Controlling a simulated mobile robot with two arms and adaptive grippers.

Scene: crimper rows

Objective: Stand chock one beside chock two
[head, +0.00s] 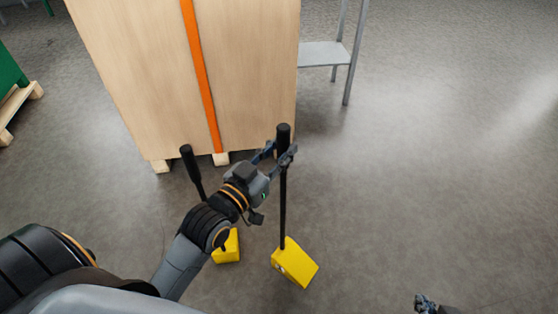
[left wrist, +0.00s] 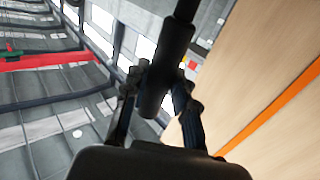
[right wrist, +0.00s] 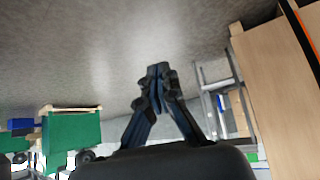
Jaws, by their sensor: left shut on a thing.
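Two yellow wedge chocks with long black upright handles show in the head view. One chock (head: 297,264) is under my left gripper (head: 276,154), which is shut on the black grip at the top of its handle. The left wrist view shows the same grip (left wrist: 166,70) between the fingers. The other chock (head: 228,247) is to the left, partly hidden by my left arm, its handle (head: 192,170) leaning a little. A gap separates the two wedges. I cannot tell whether the held chock touches the floor. My right gripper (right wrist: 158,78) is shut and empty.
A large wooden crate (head: 120,70) with an orange strap (head: 200,75) stands just behind the chocks. A grey metal step or stand (head: 325,54) is right of it. A green box on a pallet (head: 18,100) is at far left. The floor at right is clear.

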